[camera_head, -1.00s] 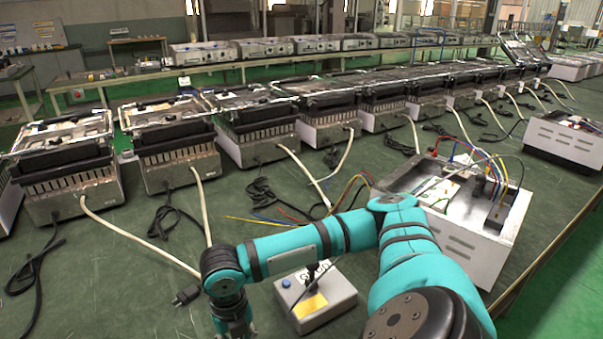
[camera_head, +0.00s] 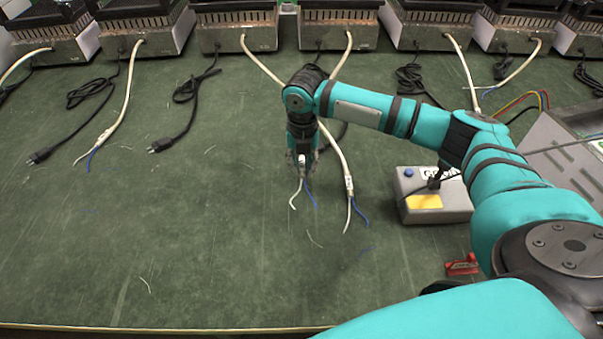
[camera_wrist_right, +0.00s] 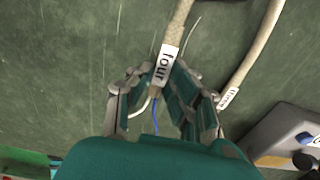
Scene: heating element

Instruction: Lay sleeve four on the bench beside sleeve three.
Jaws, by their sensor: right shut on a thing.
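Sleeve four is a pale braided cable sleeve with a white "four" tag (camera_wrist_right: 165,65). My right gripper (camera_head: 303,168) is shut on sleeve four near its tagged end. It is low over the bench (camera_head: 200,240); whether the sleeve touches the bench I cannot tell. One white and one blue wire come out of its end, pointing to the front. Sleeve three (camera_wrist_right: 244,66), with a "three" tag (camera_wrist_right: 229,97), lies just to the right, apart from it. Its end also shows in the head view (camera_head: 348,184). My left gripper is not in view.
A grey box (camera_head: 434,207) with a blue button and yellow label stands to the right. A small red object (camera_head: 462,265) lies in front of it. Heater units (camera_head: 234,25) line the back, with black plug cords on the left.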

